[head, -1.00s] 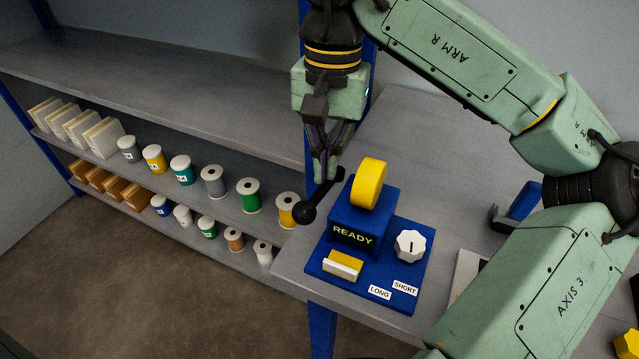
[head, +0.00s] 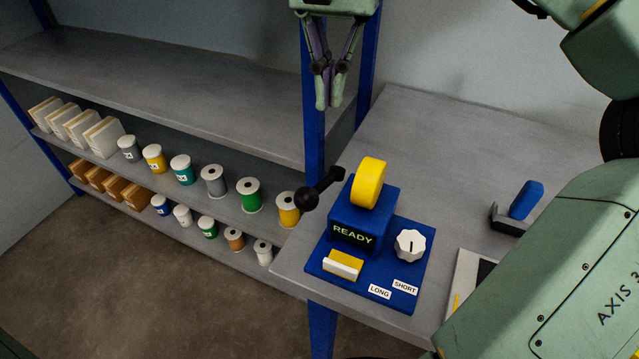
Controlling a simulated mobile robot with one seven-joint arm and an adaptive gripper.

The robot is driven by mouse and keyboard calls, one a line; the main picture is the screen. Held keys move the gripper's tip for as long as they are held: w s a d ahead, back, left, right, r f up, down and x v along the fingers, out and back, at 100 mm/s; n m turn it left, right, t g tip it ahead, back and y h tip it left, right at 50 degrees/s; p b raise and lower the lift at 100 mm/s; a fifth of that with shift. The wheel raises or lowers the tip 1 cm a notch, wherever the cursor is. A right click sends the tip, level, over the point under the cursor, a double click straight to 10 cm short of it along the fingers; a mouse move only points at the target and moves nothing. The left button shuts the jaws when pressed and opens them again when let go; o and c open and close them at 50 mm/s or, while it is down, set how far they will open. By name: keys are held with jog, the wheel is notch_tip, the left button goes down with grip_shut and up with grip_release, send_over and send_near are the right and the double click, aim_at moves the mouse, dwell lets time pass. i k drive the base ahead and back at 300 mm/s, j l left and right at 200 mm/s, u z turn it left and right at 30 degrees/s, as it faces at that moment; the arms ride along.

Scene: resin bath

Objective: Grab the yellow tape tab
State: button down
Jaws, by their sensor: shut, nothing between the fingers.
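A blue tape dispenser (head: 318,264) stands near the left front corner of the grey table. It carries a yellow tape roll (head: 369,182) on top, a lit READY display (head: 352,236), a white knob (head: 410,245) and a black lever with a ball end (head: 308,199) on its left. A yellow tape tab (head: 347,259) lies at a white-edged slot at the front of the dispenser, below the display. My gripper (head: 329,106) is high above and behind the dispenser, in front of the blue rack post. Its fingers point down, shut and empty, well apart from the tab and the lever.
LONG and SHORT labels (head: 392,289) sit below the knob. A blue-handled tool (head: 523,202) lies to the right on the table (head: 430,140). Shelves (head: 200,105) with several jars, spools and boxes stand at left. My arm covers the right side.

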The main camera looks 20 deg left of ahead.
aim_at(347, 266)
jog(key=k, duration=1)
